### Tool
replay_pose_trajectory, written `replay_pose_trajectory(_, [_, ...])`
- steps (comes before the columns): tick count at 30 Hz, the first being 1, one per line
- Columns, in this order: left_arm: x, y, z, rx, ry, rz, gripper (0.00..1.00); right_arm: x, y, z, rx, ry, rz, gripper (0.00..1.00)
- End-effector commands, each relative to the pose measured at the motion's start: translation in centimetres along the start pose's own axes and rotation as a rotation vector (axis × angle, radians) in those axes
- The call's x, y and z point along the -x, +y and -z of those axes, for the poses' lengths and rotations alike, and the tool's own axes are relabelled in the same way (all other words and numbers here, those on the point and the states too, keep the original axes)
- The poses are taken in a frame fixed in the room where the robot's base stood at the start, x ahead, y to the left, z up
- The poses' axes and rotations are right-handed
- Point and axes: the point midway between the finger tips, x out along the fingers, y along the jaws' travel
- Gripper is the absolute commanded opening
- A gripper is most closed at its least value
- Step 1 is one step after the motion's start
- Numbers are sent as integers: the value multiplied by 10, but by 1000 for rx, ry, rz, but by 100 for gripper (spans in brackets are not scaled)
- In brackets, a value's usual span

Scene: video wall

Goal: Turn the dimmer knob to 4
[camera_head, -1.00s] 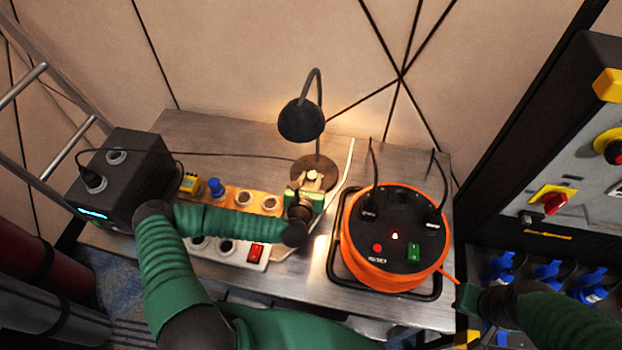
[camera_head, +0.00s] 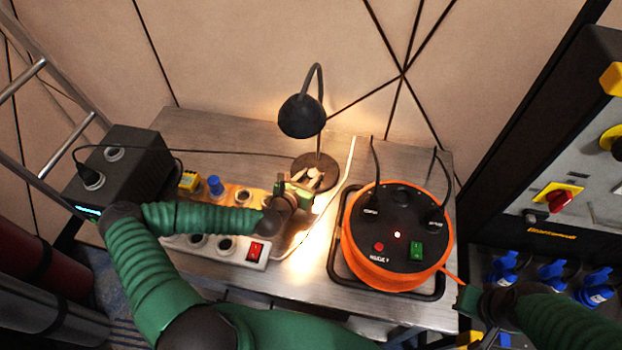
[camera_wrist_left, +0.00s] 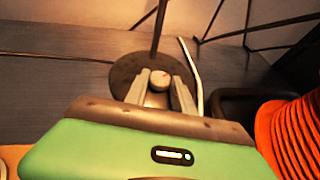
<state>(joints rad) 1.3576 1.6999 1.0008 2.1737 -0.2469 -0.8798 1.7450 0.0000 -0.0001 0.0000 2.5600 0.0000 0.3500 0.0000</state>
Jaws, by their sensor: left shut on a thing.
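The black desk lamp (camera_head: 301,117) stands on the metal table, with its round base (camera_head: 331,160) at the back. The pale round dimmer knob (camera_wrist_left: 160,79) sits on that base, with a small red mark on its top. My left gripper (camera_head: 315,178) reaches to the base. In the left wrist view its two fingers (camera_wrist_left: 161,86) are on either side of the knob, shut on it. The number the mark points to cannot be read. My right gripper (camera_head: 467,298) is low at the right, and its fingers cannot be made out.
An orange cable reel (camera_head: 395,240) stands right of the lamp. A power strip (camera_head: 227,249) and an orange socket strip (camera_head: 244,195) lie under and behind my left arm. A black box (camera_head: 125,165) is at the left. A control panel (camera_head: 570,170) stands at the right.

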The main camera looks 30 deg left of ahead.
Motion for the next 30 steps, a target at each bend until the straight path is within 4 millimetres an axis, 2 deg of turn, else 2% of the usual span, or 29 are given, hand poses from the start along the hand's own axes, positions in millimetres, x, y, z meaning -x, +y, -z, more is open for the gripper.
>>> replay_pose_trajectory(2, [-2, 7, 3, -27, -2, 53, 0, -9, 0, -2, 0, 0, 0, 0])
replay_pose_trajectory(12, [-4, 14, 2, -151, -3, 350, 0, -30, 0, -7, 0, 0, 0, 0])
replay_pose_trajectory(30, [-11, 20, -4, -354, -2, 836, 0, -52, 0, -12, 0, 0, 0, 0])
